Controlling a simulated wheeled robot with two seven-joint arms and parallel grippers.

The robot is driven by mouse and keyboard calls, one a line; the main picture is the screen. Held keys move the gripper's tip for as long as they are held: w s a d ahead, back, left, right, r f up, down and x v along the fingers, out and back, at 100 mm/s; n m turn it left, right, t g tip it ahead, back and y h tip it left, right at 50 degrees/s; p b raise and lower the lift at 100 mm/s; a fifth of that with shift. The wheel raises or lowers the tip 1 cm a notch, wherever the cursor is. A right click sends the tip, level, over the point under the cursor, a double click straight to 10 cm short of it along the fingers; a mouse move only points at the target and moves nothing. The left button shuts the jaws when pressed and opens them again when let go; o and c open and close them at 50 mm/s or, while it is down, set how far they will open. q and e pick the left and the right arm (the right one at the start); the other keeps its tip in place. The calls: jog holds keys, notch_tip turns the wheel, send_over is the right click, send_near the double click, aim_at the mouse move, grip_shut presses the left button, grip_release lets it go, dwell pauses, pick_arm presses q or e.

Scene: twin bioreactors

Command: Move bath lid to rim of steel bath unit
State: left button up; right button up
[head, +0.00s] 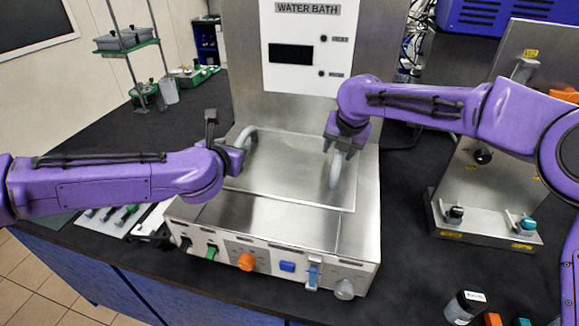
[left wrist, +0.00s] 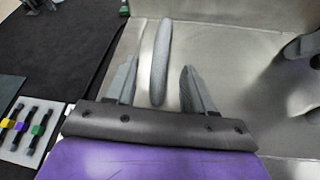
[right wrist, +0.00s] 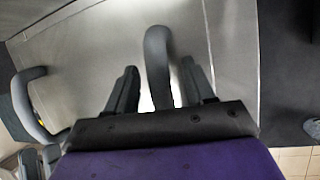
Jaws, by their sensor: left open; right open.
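The steel bath lid (head: 285,172) lies flat on top of the steel bath unit (head: 262,215), below the WATER BATH panel. It has two grey arched handles. My left gripper (head: 238,150) is open at the left handle (head: 246,137); in the left wrist view that handle (left wrist: 161,62) stands between the spread fingers (left wrist: 157,85). My right gripper (head: 338,148) is open at the right handle (head: 335,172); in the right wrist view the handle (right wrist: 157,65) lies between its fingers (right wrist: 160,88). I cannot tell whether any finger touches a handle.
The WATER BATH panel (head: 305,45) rises behind the lid. Knobs and coloured connectors, including an orange knob (head: 246,261), line the unit's front. Another steel unit (head: 485,190) stands at right. A rack with grey containers (head: 122,42) stands at back left. Dark bench (head: 410,230) between the units is clear.

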jog(key=shift+s+r, duration=0.3)
jog(key=shift+s, duration=0.1)
jog(key=shift+w, duration=0.1)
pick_arm(q)
jog(key=v, duration=0.9)
jog(key=shift+s+r, duration=0.2)
jog(key=shift+s, duration=0.05)
pick_arm(e)
jog(key=v, duration=1.2)
